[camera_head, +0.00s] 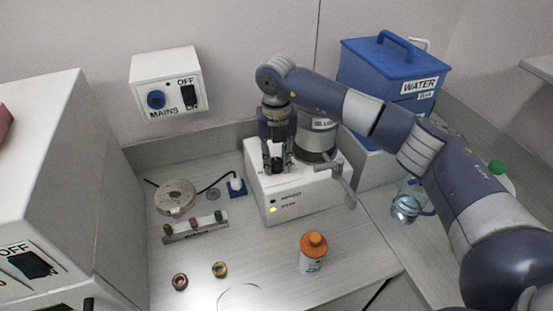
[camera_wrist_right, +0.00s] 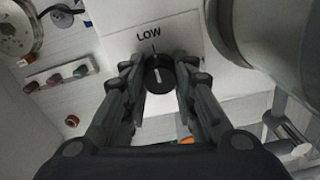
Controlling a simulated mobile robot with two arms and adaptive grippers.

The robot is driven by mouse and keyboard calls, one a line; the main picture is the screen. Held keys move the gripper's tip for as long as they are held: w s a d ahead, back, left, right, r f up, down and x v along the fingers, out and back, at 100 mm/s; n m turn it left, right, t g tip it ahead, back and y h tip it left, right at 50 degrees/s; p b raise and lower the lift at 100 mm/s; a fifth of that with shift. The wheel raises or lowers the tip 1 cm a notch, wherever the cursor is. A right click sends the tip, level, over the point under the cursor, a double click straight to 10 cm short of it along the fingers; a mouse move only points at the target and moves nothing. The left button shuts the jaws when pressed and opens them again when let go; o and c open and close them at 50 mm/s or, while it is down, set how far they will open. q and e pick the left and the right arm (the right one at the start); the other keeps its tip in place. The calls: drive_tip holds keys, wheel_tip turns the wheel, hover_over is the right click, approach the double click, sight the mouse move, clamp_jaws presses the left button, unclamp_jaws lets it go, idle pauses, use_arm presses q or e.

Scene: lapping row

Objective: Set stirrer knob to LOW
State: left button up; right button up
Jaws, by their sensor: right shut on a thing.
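The stirrer unit is a white box (camera_head: 300,203) on the bench, with a grey vessel (camera_head: 318,138) at its back. Its black stirrer knob (camera_wrist_right: 159,74) is on the top face, below the printed word LOW (camera_wrist_right: 149,34) and a short tick. The white line on the knob points up, roughly toward that tick. My right gripper (camera_head: 277,165) reaches down from above and is shut on the knob; its fingers also stand on both sides of the knob in the wrist view (camera_wrist_right: 160,80). My left gripper is not in view.
An orange-capped bottle (camera_head: 312,255) stands in front of the stirrer. A rack with coloured pieces (camera_head: 196,231), a round metal disc (camera_head: 175,197) and two small rings (camera_head: 220,269) lie left. A blue water container (camera_head: 390,75) and glass jug (camera_head: 406,207) are right.

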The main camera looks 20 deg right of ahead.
sight(277, 160)
drive_tip(key=o, duration=1.1)
drive_tip(key=shift+r, duration=0.1)
wheel_tip(277, 160, up, 12)
